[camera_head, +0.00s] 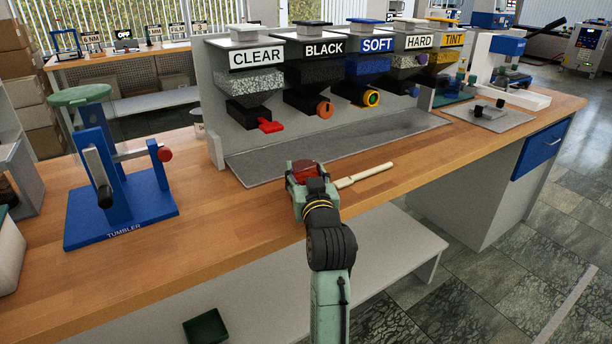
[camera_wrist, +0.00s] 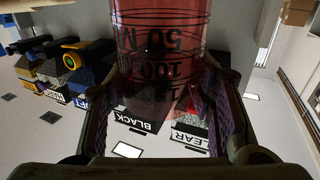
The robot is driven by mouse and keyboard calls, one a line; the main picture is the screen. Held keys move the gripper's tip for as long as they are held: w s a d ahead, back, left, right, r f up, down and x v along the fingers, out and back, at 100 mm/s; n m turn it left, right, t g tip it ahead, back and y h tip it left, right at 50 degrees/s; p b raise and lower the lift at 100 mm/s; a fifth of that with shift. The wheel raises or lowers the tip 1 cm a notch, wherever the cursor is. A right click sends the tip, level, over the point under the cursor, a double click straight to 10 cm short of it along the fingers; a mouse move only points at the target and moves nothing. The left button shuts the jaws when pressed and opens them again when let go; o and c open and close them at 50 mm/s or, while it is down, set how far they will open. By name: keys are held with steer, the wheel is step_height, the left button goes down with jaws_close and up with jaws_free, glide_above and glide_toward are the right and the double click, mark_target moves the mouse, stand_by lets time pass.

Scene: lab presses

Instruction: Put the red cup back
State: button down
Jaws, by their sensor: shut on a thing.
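The red cup (camera_head: 304,170) is see-through, with dark measuring marks. It shows upside down in the wrist view (camera_wrist: 165,45), filling the top middle. My gripper (camera_head: 305,184) is shut on the cup, with a finger on either side of it in the wrist view (camera_wrist: 165,110). In the head view the cup is at the front of the grey tray (camera_head: 400,125), near the bench's front edge. My gripper partly hides it, and I cannot tell whether it touches the surface.
Dispensers labelled CLEAR (camera_head: 257,57), BLACK, SOFT, HARD and TINT stand behind the tray. A pale stick (camera_head: 364,176) lies right of my gripper. A blue tumbler (camera_head: 118,190) stands on the left. The wooden bench (camera_head: 230,215) is clear between the tumbler and my gripper.

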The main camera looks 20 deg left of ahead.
steer(key=c, duration=0.7)
jaws_free()
steer(key=shift+p+v, duration=3.55)
steer(key=shift+v, duration=2.45)
steer(key=shift+r, duration=0.1)
